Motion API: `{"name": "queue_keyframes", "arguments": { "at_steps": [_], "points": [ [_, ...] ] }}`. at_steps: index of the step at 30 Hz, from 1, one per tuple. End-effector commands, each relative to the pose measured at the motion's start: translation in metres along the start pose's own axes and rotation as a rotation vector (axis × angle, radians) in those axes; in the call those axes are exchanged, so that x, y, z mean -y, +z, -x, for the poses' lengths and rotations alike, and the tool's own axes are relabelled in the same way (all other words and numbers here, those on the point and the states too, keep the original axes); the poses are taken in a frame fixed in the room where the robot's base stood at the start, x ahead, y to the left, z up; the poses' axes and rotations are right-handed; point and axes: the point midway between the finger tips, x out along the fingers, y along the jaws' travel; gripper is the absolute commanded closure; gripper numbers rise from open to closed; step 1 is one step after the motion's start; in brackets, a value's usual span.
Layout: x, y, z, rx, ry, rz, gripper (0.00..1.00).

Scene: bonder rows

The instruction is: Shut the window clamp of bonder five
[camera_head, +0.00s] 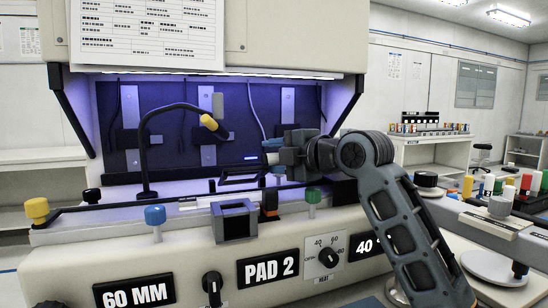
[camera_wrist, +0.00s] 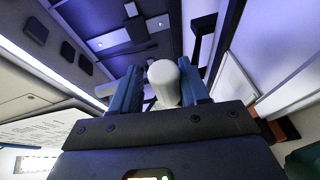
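Bonder, labelled PAD 2, fills the head view, its work bay lit violet. A dark flat frame (camera_head: 240,181), possibly the window clamp, lies low in the bay. Whether the clamp is up or down is unclear. My gripper (camera_head: 277,152) reaches into the bay from the right, just above and right of that frame. In the wrist view my gripper (camera_wrist: 160,82) has its two blue fingers apart, with a rounded white knob (camera_wrist: 165,82) between them. The knob looks close to the right finger. A narrow gap seems to show at the left one, so grip contact is unclear.
A bent black lamp arm with a yellow tip (camera_head: 208,122) stands left of my gripper. A grey block (camera_head: 234,221), a blue knob (camera_head: 155,215) and a green knob (camera_head: 313,197) stand on the front ledge. Another machine with coloured spools (camera_head: 500,206) is at the right.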

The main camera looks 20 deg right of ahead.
Motion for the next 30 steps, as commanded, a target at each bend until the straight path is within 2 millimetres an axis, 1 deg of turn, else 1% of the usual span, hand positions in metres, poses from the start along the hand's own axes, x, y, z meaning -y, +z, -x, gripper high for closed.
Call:
{"name": "queue_keyframes", "arguments": {
  "at_steps": [1, 6, 17, 20, 30],
  "points": [
    [0.002, -0.001, 0.0, -0.002, -0.007, -0.001, 0.44],
    [0.005, 0.0, -0.001, -0.002, -0.013, -0.002, 0.3],
    [0.01, 0.0, -0.001, -0.003, -0.022, -0.004, 0.3],
    [0.01, 0.0, 0.005, -0.002, -0.02, -0.005, 0.3],
    [0.006, 0.0, 0.037, -0.001, -0.013, -0.003, 0.3]
  ]
}}
